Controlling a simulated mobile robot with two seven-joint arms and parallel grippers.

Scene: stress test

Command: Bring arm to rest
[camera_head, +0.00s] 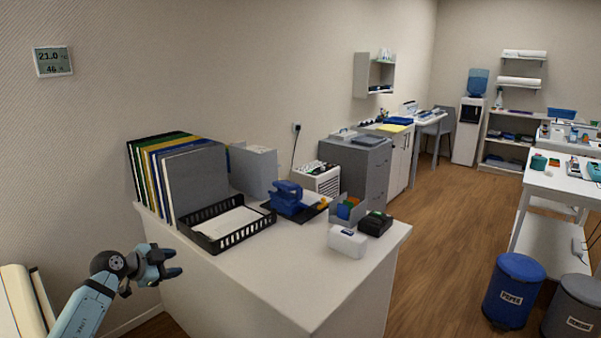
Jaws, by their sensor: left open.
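My left gripper (172,264) is at the lower left, at the end of my light blue arm. It hangs in the air beside the near left side of the white cabinet (285,290), below its top. Its dark fingers are apart and nothing shows between them. I cannot tell whether it touches the cabinet side. My right gripper is out of view.
On the cabinet top stand upright folders (195,180), a black paper tray (228,226), a blue punch (287,198) and a white box (347,241). Its near right top is bare. A blue bin (512,290) and a grey bin (574,308) stand right. Wooden floor (440,250) is free between.

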